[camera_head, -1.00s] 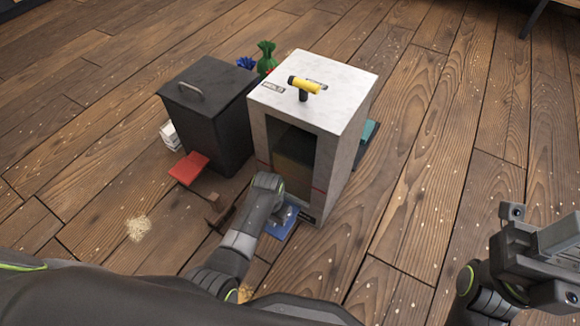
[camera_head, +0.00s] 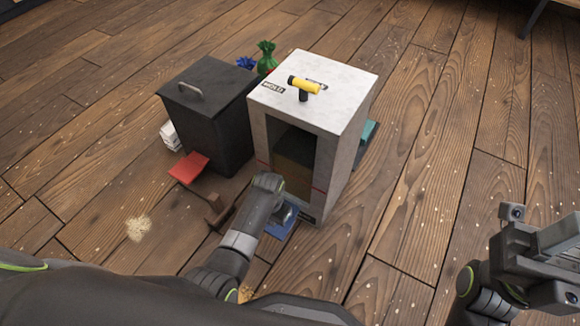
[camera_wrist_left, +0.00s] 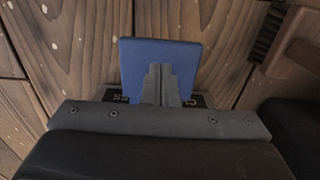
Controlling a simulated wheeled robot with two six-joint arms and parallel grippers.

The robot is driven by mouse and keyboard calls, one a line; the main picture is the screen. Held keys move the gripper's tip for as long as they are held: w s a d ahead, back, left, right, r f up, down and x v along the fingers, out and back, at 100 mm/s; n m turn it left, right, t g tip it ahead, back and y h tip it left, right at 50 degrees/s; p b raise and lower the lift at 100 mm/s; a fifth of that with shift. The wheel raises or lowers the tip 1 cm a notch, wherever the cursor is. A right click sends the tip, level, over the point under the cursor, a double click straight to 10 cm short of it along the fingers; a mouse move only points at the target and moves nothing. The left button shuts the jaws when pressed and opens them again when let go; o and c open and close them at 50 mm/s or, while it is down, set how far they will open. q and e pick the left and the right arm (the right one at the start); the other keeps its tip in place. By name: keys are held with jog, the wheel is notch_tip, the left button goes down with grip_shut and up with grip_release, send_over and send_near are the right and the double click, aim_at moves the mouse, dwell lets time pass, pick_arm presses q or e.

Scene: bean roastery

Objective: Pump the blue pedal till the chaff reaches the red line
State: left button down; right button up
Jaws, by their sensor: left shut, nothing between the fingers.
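The white press box (camera_head: 340,150) has an open front with a brown mass of chaff (camera_head: 293,158) inside. A thin red line (camera_head: 319,189) crosses its front posts; my arm hides part of the front, and I cannot tell the chaff's level against it. The blue pedal (camera_head: 280,229) sticks out low at the box's front and shows in the left wrist view (camera_wrist_left: 134,58). My left gripper (camera_head: 288,212) is shut and empty, its fingertips (camera_wrist_left: 160,72) over the pedal; contact is unclear. My right gripper (camera_head: 545,245) is off at the right, its jaws unclear.
A dark bin (camera_head: 212,110) with a red pedal (camera_head: 188,166) stands left of the box. A yellow-handled tool (camera_head: 304,86) is on the box top. A brown brush (camera_head: 222,213) lies beside my left arm. Spilled chaff (camera_head: 138,228) is at left. The right floor is clear.

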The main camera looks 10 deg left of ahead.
pick_arm(q)
jog(key=shift+f, duration=0.1)
jog(key=shift+f+b, duration=0.95)
jog(key=shift+f, duration=0.65)
jog(key=shift+f+b, duration=0.5)
jog(key=shift+f, duration=0.35)
jog(key=shift+s+r, duration=0.1)
notch_tip(320, 180, up, 9)
jog(key=p, duration=1)
jog(key=shift+p, duration=0.3)
